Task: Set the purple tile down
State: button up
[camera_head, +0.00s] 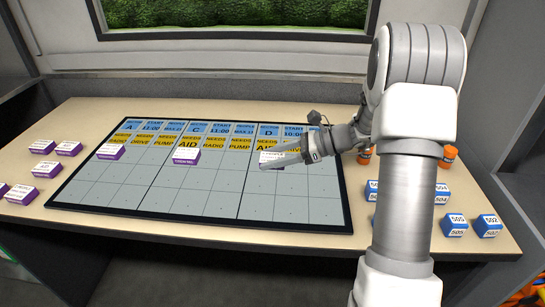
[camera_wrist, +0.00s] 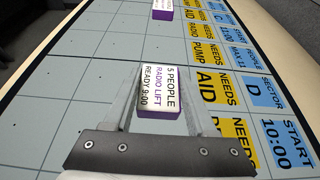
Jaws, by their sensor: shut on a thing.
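The purple tile (camera_wrist: 158,92) has a white top reading 5 PEOPLE, RADIO LIFT, READY 9:00 and purple sides. It sits between the two fingers of my gripper (camera_wrist: 160,100), which is shut on it. In the head view my gripper (camera_head: 275,163) is over the D section of the grey board (camera_head: 190,207), just below the yellow NEEDS AID label (camera_head: 266,143). The tile is partly hidden there by the fingers. It is at or very near the board surface; I cannot tell whether it touches.
Another purple tile (camera_head: 185,157) lies under column C and one (camera_head: 111,152) under column A. Several purple tiles (camera_head: 46,169) lie on the table left of the board. Blue blocks (camera_head: 487,226) and orange-capped items (camera_head: 449,153) stand at the right. The lower board cells are empty.

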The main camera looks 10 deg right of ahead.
jog(key=o, duration=1.4)
